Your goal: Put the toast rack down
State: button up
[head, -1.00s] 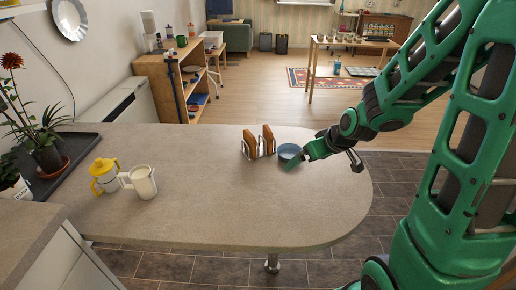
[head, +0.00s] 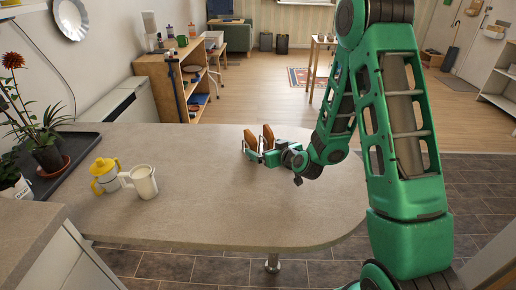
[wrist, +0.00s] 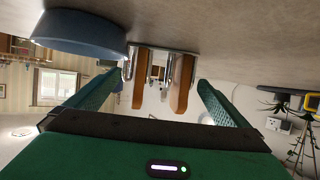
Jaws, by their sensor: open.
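The toast rack (head: 245,151) stands on the counter with brown toast slices upright in it. It also shows in the wrist view, straight ahead of my gripper, its metal frame (wrist: 142,52) holding the brown slices. My gripper (head: 262,157) is low over the counter at the rack's near right side. In the wrist view the fingers of my gripper (wrist: 160,84) are spread wide, one on each side of the rack, with gaps showing. How far the fingertips reach past the rack's near end is hard to tell.
A blue bowl (wrist: 80,30) is close beside one finger in the wrist view; the arm hides it in the head view. The counter's middle (head: 215,200) is clear.

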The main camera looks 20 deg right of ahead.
jog(key=shift+x, duration=3.5)
jog(key=shift+d, duration=0.1)
jog(key=c, duration=0.8)
jog(key=shift+r, duration=0.1)
jog(key=shift+c, duration=0.7)
